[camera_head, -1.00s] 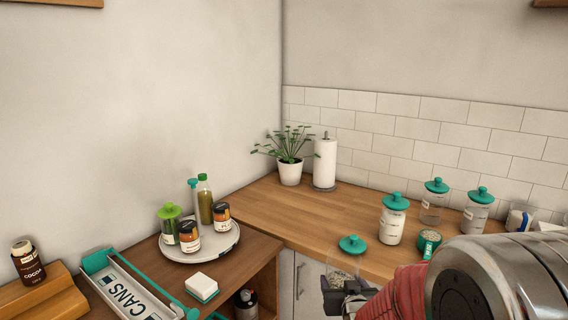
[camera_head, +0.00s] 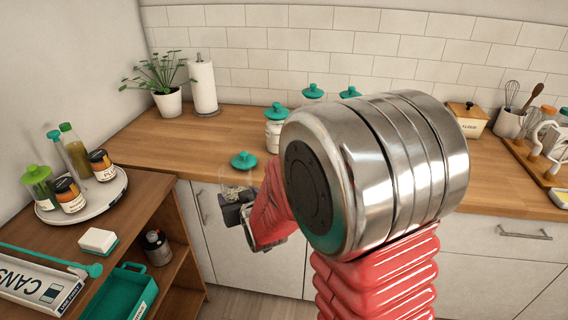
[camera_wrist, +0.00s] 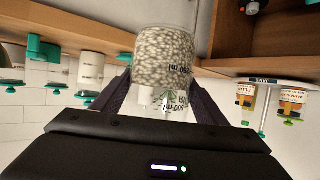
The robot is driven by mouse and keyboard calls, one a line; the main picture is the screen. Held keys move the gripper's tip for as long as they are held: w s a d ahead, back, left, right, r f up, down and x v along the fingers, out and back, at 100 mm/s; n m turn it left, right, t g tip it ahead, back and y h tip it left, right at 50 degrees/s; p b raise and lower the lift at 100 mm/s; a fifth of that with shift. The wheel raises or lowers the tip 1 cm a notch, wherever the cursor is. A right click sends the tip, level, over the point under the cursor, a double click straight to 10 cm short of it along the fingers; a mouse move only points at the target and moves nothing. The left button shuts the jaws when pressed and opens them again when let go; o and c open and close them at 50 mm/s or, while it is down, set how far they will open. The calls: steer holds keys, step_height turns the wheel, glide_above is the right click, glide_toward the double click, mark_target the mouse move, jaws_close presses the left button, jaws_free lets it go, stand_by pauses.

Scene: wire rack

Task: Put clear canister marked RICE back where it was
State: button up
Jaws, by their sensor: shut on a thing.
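My gripper (camera_head: 232,208) is shut on a clear canister (camera_head: 236,181) with a teal lid, held in the air just in front of the wooden counter's edge. In the wrist view, which appears upside down, the canister (camera_wrist: 166,48) stands between the fingers (camera_wrist: 160,88) and is filled with pale grains. Part of its printed marking shows, but I cannot read the word RICE. On the counter (camera_head: 235,120) a white-filled canister with a teal lid (camera_head: 277,130) stands behind it. Two more teal lids (camera_head: 313,91) (camera_head: 350,92) show farther back, their jars mostly hidden by my arm.
A plant (camera_head: 166,98) and a paper towel roll (camera_head: 203,88) stand at the counter's back left. A turntable (camera_head: 100,197) with jars and bottles is on the lower shelf unit at left. A flour box (camera_head: 467,118) and utensil pot (camera_head: 509,122) stand at right. Counter left of the canisters is clear.

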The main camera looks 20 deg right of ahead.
mark_target(231, 163)
steer(key=shift+m+h, duration=0.9)
steer(key=r, duration=0.1)
steer(key=w+r, duration=0.1)
steer(key=r, duration=0.1)
steer(key=w+d+r, duration=0.1)
steer(key=shift+r, duration=0.4)
steer(key=shift+w+d+r+h, duration=0.1)
steer(key=shift+r+h, duration=0.3)
steer(key=shift+r, duration=0.25)
steer(key=shift+w+a+r+m+h, duration=0.1)
steer(key=shift+r+m+h, duration=0.2)
steer(key=shift+r, duration=0.35)
steer(key=shift+w+a+r+m+h, duration=0.1)
steer(key=shift+r+m+h, duration=0.15)
steer(key=shift+r, duration=0.35)
steer(key=shift+s+a+r+m+g, duration=0.1)
steer(key=shift+a+r+m+g, duration=0.3)
steer(key=shift+r, duration=0.3)
steer(key=shift+a, duration=0.2)
